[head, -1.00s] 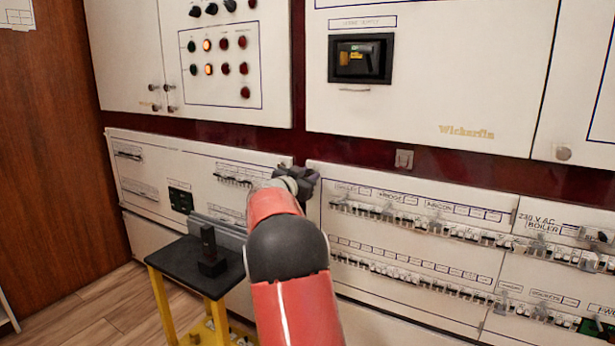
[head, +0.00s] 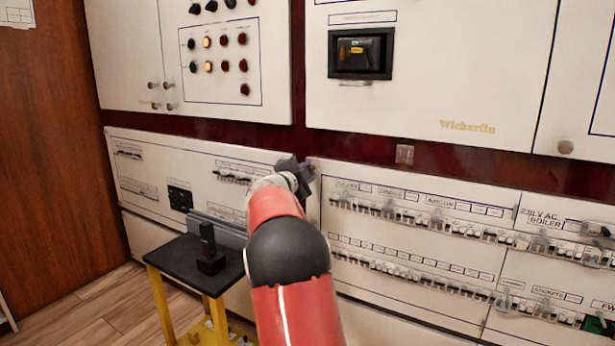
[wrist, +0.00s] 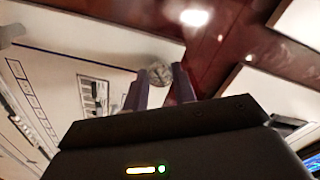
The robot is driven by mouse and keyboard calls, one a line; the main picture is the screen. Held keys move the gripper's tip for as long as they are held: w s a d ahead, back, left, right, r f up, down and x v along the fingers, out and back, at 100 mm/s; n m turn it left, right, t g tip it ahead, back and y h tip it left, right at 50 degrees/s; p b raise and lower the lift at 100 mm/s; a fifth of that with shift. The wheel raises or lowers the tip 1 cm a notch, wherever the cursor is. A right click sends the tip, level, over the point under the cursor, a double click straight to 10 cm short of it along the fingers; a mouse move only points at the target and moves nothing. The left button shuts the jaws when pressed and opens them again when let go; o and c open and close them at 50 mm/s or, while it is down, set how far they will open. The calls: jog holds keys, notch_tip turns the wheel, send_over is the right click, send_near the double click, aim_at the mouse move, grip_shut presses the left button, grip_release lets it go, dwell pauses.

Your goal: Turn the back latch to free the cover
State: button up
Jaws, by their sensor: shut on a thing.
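My gripper (head: 306,173) is at the top right corner of the lower left white cover (head: 200,165), beside the gap between the two lower panels. In the wrist view its two fingers (wrist: 160,88) stand on either side of a round grey latch knob (wrist: 159,73) at the cover's edge and are shut on it. The cover shows in the wrist view with its blue lines and breaker label strip. In the head view my gripper hides the latch, so how far it is turned cannot be told. The cover lies flat against the wall.
A yellow-legged stand with a black top (head: 185,268) is in front of the cover, carrying a dark upright block (head: 209,250). Lower right panels hold breaker rows (head: 430,222). Upper white cabinets (head: 430,75) sit above a dark red strip. Wooden floor (head: 95,308) is clear at left.

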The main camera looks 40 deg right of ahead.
jog(key=shift+f+m+b, duration=0.1)
jog(key=shift+m+b, duration=1.8)
jog(key=shift+m, duration=2.3)
jog(key=o, duration=1)
jog(key=v, duration=0.7)
jog(key=shift+s+a+b, duration=0.15)
jog(key=shift+a+b, duration=0.25)
